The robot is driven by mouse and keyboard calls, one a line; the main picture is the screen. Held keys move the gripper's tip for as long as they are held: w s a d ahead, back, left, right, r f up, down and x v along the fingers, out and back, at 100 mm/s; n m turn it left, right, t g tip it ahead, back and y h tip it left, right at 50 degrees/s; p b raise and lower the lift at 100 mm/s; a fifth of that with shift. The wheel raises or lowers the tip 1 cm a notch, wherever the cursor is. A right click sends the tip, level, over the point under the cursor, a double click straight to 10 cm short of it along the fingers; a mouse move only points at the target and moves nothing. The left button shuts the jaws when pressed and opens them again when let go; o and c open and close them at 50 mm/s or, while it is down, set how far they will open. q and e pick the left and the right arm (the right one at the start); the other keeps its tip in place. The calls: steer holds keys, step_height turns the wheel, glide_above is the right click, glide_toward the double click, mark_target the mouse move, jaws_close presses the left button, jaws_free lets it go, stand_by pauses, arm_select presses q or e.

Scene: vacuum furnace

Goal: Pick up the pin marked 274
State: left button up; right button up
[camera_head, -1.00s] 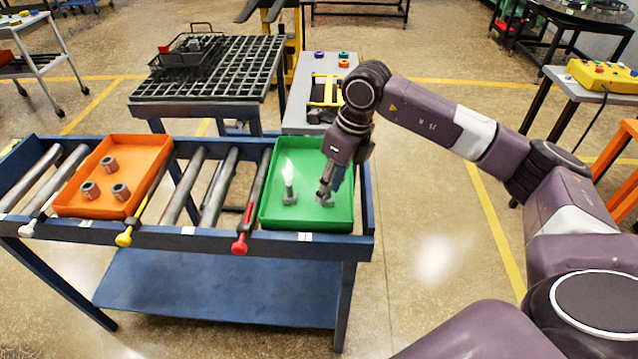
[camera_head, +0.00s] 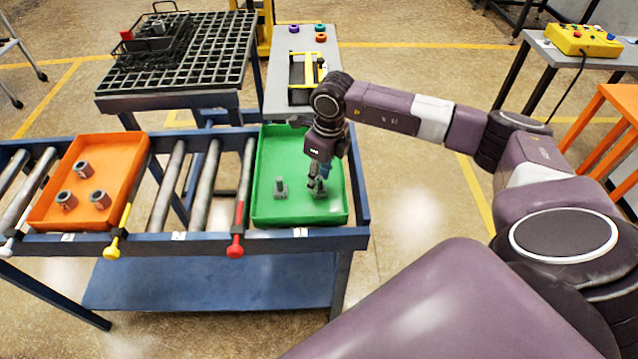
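The green tray (camera_head: 262,212) sits at the right end of the blue roller table. A grey metal pin (camera_head: 280,188) stands upright in it, left of my gripper. My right gripper (camera_head: 318,184) points down into the tray, at a second grey part that looks like another pin (camera_head: 319,192). The fingers partly cover this part, and I cannot tell whether they are closed on it. No number can be read on either pin. My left gripper is out of view.
An orange tray (camera_head: 45,215) with 3 grey hollow parts (camera_head: 82,169) sits on the rollers at left. Yellow (camera_head: 112,245) and red (camera_head: 236,246) handles stick out at the front. A black grid table (camera_head: 185,60) and a grey bench (camera_head: 290,95) stand behind.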

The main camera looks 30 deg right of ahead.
steer(key=shift+s, duration=0.15)
jaws_close()
steer(key=shift+r, duration=0.1)
